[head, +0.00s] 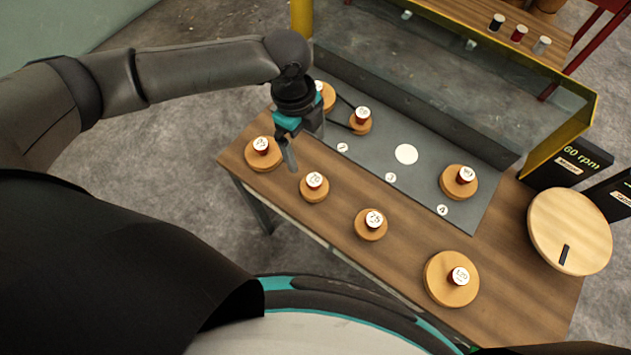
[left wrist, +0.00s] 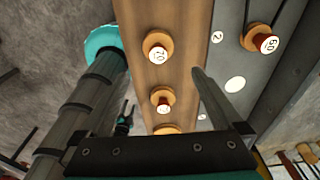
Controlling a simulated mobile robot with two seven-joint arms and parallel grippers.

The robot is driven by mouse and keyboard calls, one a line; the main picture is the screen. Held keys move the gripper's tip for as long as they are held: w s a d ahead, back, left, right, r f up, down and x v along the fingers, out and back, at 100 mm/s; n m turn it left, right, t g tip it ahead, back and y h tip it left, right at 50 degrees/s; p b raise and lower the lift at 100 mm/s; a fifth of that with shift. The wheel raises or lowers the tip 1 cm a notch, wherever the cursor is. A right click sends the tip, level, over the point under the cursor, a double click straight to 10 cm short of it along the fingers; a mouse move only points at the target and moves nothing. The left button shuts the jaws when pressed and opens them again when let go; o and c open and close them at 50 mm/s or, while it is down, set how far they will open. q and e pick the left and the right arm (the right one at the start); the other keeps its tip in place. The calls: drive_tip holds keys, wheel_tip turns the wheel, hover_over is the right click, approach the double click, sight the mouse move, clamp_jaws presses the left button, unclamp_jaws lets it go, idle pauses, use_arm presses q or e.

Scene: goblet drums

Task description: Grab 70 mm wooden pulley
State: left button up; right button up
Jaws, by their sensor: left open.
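The 70 mm wooden pulley (head: 314,193) sits in the row along the table's near edge, a round wooden disc with a dark red hub and white label on top. It also shows in the left wrist view (left wrist: 158,46), where its label looks like 70. My left gripper (head: 306,146) is open and empty, pointing down above the table. In the head view it appears just up and left of this pulley, between it and the leftmost pulley. It does not touch the pulley.
Other pulleys stand in the same row: one at the left end (head: 263,160), one to the right (head: 370,232), and a large one (head: 447,291). A grey plate (head: 425,180) with a raised back wall carries more pulleys and a belt. A big wooden disc (head: 570,225) is at the right.

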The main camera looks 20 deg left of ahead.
sight(313, 178)
use_arm(q)
drive_tip(key=f, duration=0.3)
drive_tip(key=f+b, duration=0.1)
drive_tip(key=f, duration=0.2)
drive_tip(key=d+f, duration=0.1)
drive_tip(key=f, duration=0.2)
drive_tip(key=shift+s+f+b, duration=0.2)
drive_tip(key=shift+f+b, duration=0.2)
drive_tip(key=shift+s+d+f+b, duration=0.1)
drive_tip(key=shift+d+f+b, duration=0.05)
drive_tip(key=shift+f, duration=0.7)
drive_tip(key=shift+s+d+f+b, duration=0.15)
drive_tip(key=shift+f, duration=0.75)
drive_tip(key=shift+s+d+f+b, duration=0.1)
drive_tip(key=shift+d+f+b, duration=0.05)
drive_tip(key=shift+f, duration=0.7)
drive_tip(key=shift+c, duration=0.2)
drive_tip(key=c, duration=1.1)
